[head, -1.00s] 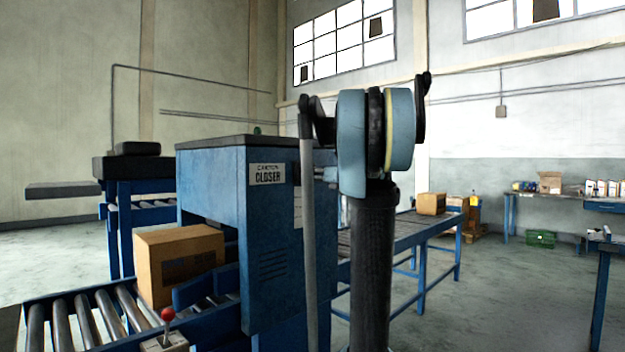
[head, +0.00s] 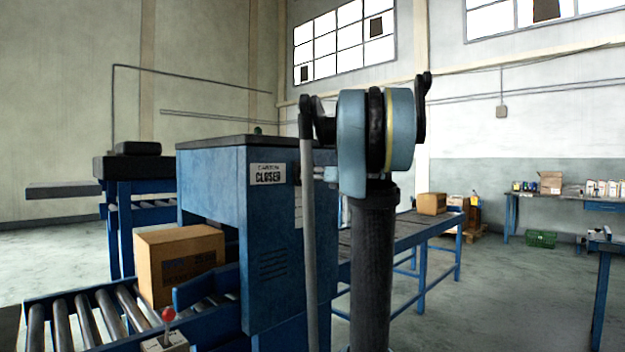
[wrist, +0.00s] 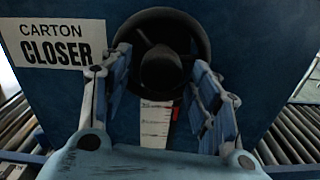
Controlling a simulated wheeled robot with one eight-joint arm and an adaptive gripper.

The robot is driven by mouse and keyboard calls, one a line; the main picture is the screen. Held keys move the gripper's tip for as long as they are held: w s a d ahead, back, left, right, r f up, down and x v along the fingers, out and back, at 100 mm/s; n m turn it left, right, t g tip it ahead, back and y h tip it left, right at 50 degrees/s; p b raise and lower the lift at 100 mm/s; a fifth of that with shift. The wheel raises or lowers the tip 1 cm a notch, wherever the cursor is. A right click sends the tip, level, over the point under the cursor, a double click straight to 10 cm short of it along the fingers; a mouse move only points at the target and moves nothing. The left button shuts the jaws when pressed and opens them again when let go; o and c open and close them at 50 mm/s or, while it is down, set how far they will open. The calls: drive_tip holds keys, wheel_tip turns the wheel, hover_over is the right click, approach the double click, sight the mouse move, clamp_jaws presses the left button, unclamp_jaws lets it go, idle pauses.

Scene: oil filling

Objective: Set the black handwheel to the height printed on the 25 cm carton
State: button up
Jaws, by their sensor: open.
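The black handwheel (wrist: 160,25) is on the blue face of the carton closer (head: 215,165), in the upper middle of the wrist view. My gripper (wrist: 160,65) is open, with one finger on each side of the wheel's hub. I cannot tell whether the fingers touch the wheel. Below the hub is a pale scale strip (wrist: 155,128) with a red mark beside its top; its figures are too small to read. A brown carton (head: 180,262) stands on the rollers at the closer's mouth. Its dark print is unreadable. In the head view my arm hides the wheel and gripper.
A red-knobbed lever (head: 168,315) stands at the front of the roller conveyor (head: 75,320). Another carton (head: 432,204) sits on the outfeed conveyor (head: 410,232). A workbench (head: 560,195) with boxes is at the far right. The floor between is open.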

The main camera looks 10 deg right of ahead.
drive_tip(key=v, duration=1.1)
drive_tip(key=shift+s+d, duration=0.25)
drive_tip(key=shift+s, duration=0.05)
drive_tip(key=shift+f, duration=0.1)
